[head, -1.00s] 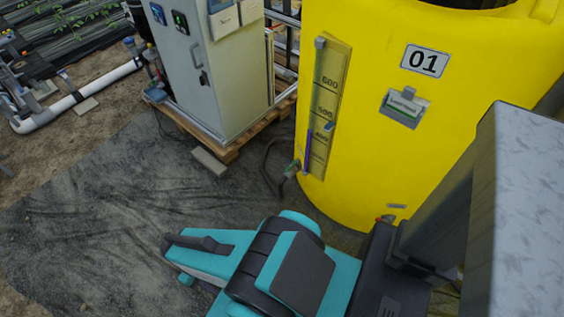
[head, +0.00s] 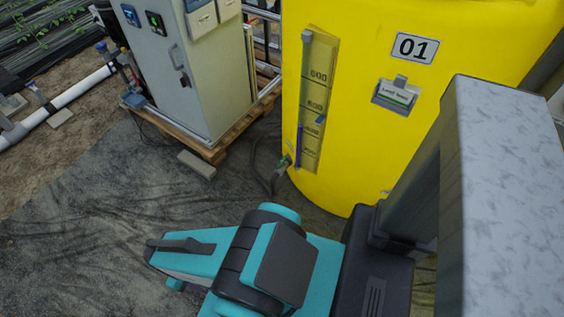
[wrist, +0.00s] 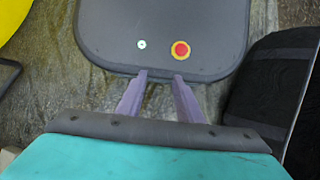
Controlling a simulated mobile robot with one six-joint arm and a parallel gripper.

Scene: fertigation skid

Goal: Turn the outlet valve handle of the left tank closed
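The yellow tank (head: 350,160) marked 01 stands at the upper right of the head view. A small green fitting (head: 284,162) sits low at its left edge, below the level scale; I cannot tell whether it is the outlet valve. No valve handle can be made out, and my arm covers the tank's lower right part. A yellow edge (wrist: 10,18) shows in the wrist view's upper left corner. My gripper (wrist: 161,77) shows in the wrist view with its two purple fingers apart and nothing between them. In the head view the fingers cannot be made out.
A grey control cabinet (head: 205,75) stands on a wooden pallet (head: 222,150) left of the tank. A dark hose (head: 262,172) lies between them. A grey block (head: 197,164) lies on the ground mat (head: 110,220), which is otherwise clear at left. A white pipe (head: 85,88) runs behind.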

